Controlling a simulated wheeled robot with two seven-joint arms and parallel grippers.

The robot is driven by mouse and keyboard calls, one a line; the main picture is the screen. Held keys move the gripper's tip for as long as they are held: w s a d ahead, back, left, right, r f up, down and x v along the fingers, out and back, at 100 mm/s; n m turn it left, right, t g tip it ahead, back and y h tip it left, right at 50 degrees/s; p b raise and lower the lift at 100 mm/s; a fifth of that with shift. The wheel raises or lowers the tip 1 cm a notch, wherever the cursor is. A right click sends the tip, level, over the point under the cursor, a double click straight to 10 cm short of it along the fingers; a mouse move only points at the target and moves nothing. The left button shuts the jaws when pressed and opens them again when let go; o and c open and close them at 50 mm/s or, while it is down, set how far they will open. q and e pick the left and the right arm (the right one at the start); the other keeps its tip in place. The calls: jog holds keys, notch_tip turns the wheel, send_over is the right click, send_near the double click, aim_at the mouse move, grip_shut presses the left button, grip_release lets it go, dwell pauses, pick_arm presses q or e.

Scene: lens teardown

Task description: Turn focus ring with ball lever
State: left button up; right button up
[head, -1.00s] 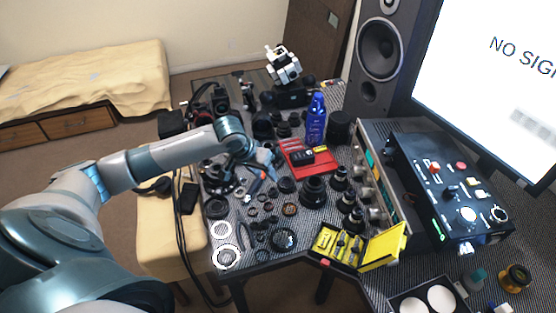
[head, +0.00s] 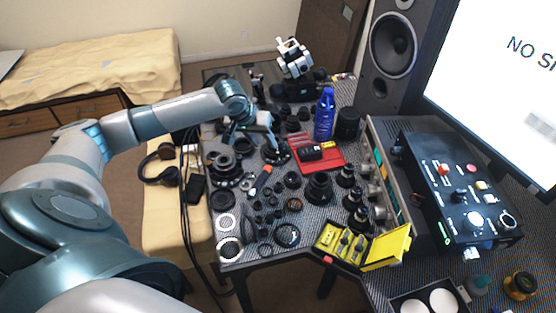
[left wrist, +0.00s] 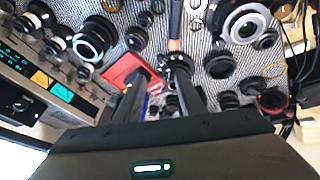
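My left gripper (head: 258,146) reaches over the far middle of the table. Its two fingers stand apart in the left wrist view (left wrist: 160,95), and I see nothing held. A dark round lens part (left wrist: 177,66) lies just beyond the fingertips there, between their lines. It seems to be the dark ring part (head: 276,154) beside the fingers in the head view. I cannot make out a ball lever on it, and I cannot tell if a finger touches it. My right gripper is out of view.
A red tray (head: 333,164) with a black item lies right of the gripper, with a blue bottle (head: 324,115) behind. An orange-handled tool (head: 260,180) and several lens parts crowd the table. A yellow case (head: 386,247) stands open at the front.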

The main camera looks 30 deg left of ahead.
aim_at(279, 162)
pick_arm(q)
jog(key=p+x, duration=0.3)
jog(key=x, duration=1.3)
jog(key=shift+s, duration=0.1)
jog(key=shift+c, duration=0.6)
